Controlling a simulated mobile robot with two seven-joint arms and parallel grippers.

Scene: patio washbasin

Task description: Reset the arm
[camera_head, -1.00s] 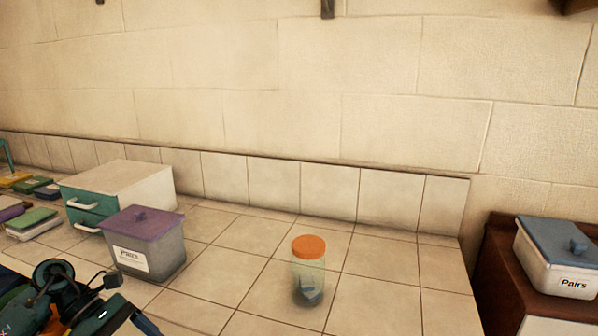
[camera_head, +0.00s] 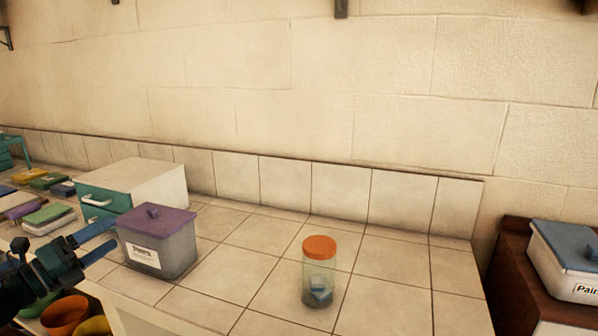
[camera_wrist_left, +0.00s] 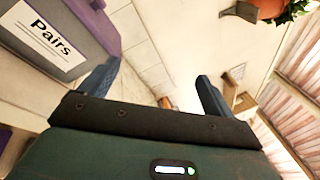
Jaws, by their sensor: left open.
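My left gripper (camera_head: 104,241) comes in from the left at the counter's front edge in the head view. Its two blue fingers are apart and nothing is between them. Its fingertips are close to the left side of the grey box with the purple lid (camera_head: 157,243); I cannot tell if they touch it. In the left wrist view both fingers (camera_wrist_left: 157,82) are spread and empty, with the box labelled "Pairs" (camera_wrist_left: 55,35) at the upper left. My right gripper is not in view.
A clear jar with an orange lid (camera_head: 318,272) stands on the tiled counter (camera_head: 235,287). A white and teal drawer unit (camera_head: 134,187) stands behind the box. A white box with a blue lid (camera_head: 567,262) sits at the right. Orange and yellow pots (camera_head: 65,315) show below the counter.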

